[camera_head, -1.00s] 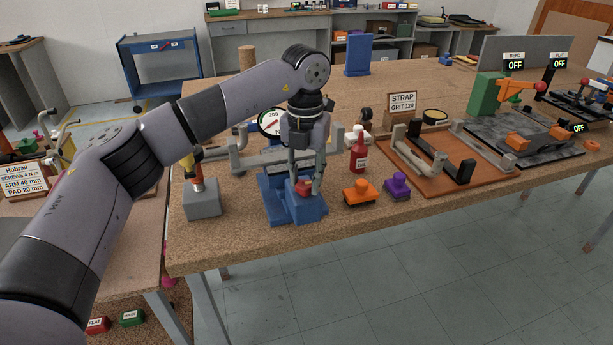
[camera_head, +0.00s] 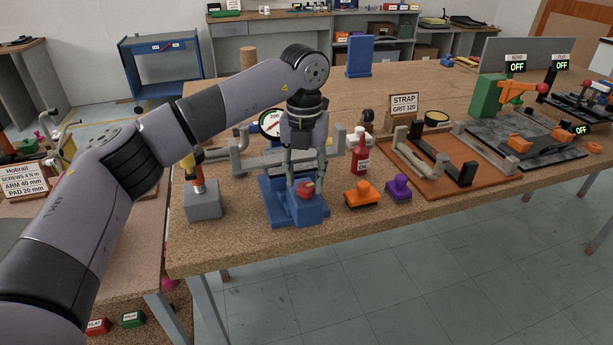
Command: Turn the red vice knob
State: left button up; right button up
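The blue vice (camera_head: 282,208) stands near the table's front edge. Its red knob (camera_head: 305,190) shows on top of the front block. My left gripper (camera_head: 305,183) points straight down over the vice, with its fingertips at either side of the red knob. Whether the fingers press on the knob or stand slightly apart from it is too small to tell. My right gripper is not in view.
Left of the vice is a grey block (camera_head: 203,202) with an upright handled tool. To the right stand a red bottle (camera_head: 361,153), an orange-topped brush (camera_head: 362,195) and a purple-knobbed piece (camera_head: 398,188). An orange board (camera_head: 470,178) with clamps lies farther right.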

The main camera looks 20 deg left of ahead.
aim_at(306, 183)
pick_arm(q)
jog(key=shift+o, duration=0.9)
jog(key=shift+f, duration=0.1)
jog(key=shift+s, duration=0.1)
jog(key=shift+d, duration=0.1)
notch_tip(306, 183, up, 12)
